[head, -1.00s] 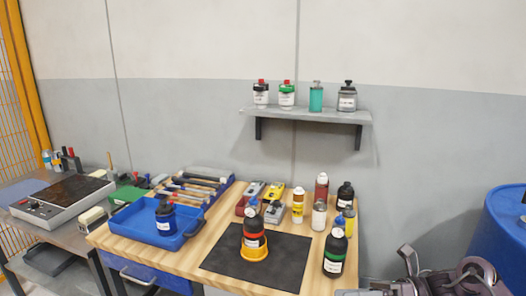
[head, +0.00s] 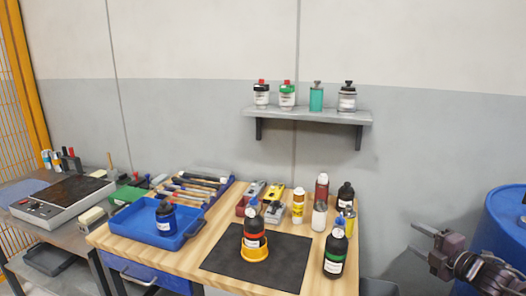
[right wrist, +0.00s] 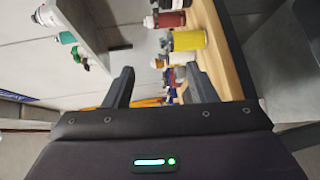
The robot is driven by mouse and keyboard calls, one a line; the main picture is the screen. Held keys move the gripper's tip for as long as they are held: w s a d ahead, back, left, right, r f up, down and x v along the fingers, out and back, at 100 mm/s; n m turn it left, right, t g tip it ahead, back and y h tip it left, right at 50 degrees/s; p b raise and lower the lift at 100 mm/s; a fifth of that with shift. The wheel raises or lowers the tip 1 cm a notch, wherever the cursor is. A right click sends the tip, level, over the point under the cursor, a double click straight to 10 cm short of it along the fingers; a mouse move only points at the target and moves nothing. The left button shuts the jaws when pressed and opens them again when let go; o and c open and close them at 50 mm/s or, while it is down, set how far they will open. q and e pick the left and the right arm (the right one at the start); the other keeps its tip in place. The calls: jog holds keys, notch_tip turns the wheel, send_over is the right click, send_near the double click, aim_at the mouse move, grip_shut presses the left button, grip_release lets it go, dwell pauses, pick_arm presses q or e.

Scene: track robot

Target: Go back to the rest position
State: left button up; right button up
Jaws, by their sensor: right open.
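My right gripper (head: 424,240) is at the lower right of the head view, between the table and the blue barrel. It is open and empty, and its fingers point left. In the right wrist view its two fingers (right wrist: 160,86) stand apart with nothing held between them. Bottles and the table edge show beyond them. My left gripper is in neither view now.
The wooden table (head: 185,262) bears a black mat (head: 220,262), a bottle in an orange holder (head: 255,252), a blue tray (head: 130,226) and several bottles. A wall shelf (head: 300,114) holds several jars. A blue barrel (head: 505,225) stands at the right.

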jog(key=w+d+r+m+t+h, duration=0.15)
jog(key=d+r+m+h, duration=0.25)
jog(key=d+m+h, duration=0.85)
jog(key=s+a+f+m+g+y, duration=0.15)
jog(key=s+f, duration=0.25)
jog(key=f, duration=0.9)
jog(key=s+a+f+m+g+y, duration=0.1)
jog(key=s+f+m+g, duration=0.2)
jog(key=f, duration=0.9)
jog(key=s+a+f+m+g+y, duration=0.15)
jog(key=s+f, duration=0.35)
jog(key=f, duration=0.8)
jog(key=s+a+f+g, duration=0.3)
jog(key=s+a+f, duration=0.3)
jog(key=s+f, duration=0.5)
jog(key=s+a+f+g, duration=0.3)
jog(key=s+a+f, duration=0.2)
jog(key=s+f, duration=0.5)
jog(key=s+a+f+g+y, duration=0.1)
jog(key=s+a+f+g, duration=0.1)
jog(key=s+a+f, duration=0.2)
jog(key=s+a+f+m+g+y, duration=0.1)
jog(key=s+a+f, duration=0.3)
jog(key=s+a, duration=0.7)
jog(key=s+g, duration=0.1)
jog(key=s, duration=0.7)
jog(key=shift+s+f+y+p, duration=0.2)
jog(key=shift+y+p, duration=0.15)
